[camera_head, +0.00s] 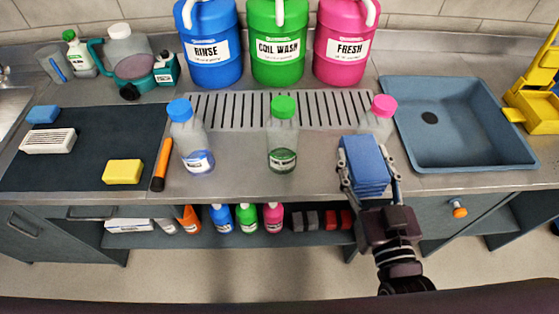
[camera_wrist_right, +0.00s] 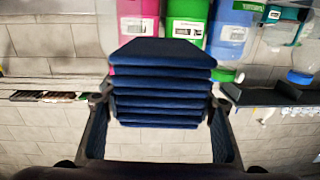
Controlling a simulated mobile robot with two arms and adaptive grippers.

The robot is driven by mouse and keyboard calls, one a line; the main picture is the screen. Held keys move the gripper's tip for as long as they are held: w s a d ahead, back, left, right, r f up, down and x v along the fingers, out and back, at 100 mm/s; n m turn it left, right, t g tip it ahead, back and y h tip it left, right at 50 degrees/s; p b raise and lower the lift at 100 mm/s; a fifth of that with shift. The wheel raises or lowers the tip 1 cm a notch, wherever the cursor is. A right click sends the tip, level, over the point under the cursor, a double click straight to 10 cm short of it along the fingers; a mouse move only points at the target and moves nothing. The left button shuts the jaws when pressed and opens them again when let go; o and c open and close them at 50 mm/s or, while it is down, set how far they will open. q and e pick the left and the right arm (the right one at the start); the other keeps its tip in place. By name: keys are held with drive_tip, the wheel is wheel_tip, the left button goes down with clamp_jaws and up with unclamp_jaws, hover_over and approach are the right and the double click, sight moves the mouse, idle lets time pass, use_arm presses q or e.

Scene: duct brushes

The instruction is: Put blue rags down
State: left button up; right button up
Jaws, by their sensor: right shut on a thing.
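A stack of folded blue rags (camera_head: 366,163) is between the fingers of my right gripper (camera_head: 370,187), which is shut on it. The stack is at the front edge of the steel counter, in front of the pink-capped bottle, and hides part of that bottle. In the right wrist view the blue rags (camera_wrist_right: 160,85) show as several flat layers, with the right gripper's fingers (camera_wrist_right: 160,112) on both sides. I cannot tell whether the stack touches the counter. My left gripper is not in view.
Bottles with blue (camera_head: 197,150), green (camera_head: 283,145) and pink (camera_head: 382,112) caps stand along the counter. A blue-grey sink (camera_head: 480,145) lies to the right. A dark mat (camera_head: 80,165) with a yellow sponge (camera_head: 123,172) is at left. Bare counter (camera_head: 235,165) shows between the bottles.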

sight(352, 135)
drive_tip(key=w+y+b, duration=0.1)
drive_tip(key=w, duration=0.1)
drive_tip(key=w+a+n+b, duration=0.1)
drive_tip(key=w, duration=0.2)
drive_tip(key=w+r+y, duration=0.1)
drive_tip(key=w, duration=0.1)
drive_tip(key=shift+w+a+r+n+y+b, duration=0.1)
drive_tip(key=shift+w+a+n+y+b, duration=0.1)
drive_tip(key=shift+a+n+y+b, duration=0.15)
drive_tip(key=w+a+r+n+g+y+b, duration=0.1)
drive_tip(key=w+a+r+n+y+b, duration=0.15)
drive_tip(key=w+a+r+b, duration=0.35)
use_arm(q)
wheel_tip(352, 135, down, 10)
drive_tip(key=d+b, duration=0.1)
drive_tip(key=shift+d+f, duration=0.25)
use_arm(e)
drive_tip(key=f, duration=0.6)
drive_tip(key=d+f, duration=0.1)
drive_tip(key=f, duration=0.6)
drive_tip(key=d+f, duration=0.1)
drive_tip(key=f, duration=0.6)
drive_tip(key=shift+w+d+f, duration=0.2)
drive_tip(key=shift+d+f, duration=0.05)
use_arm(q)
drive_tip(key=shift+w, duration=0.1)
use_arm(e)
drive_tip(key=shift+f, duration=0.15)
drive_tip(key=o, duration=1)
drive_tip(key=shift+o, duration=0.2)
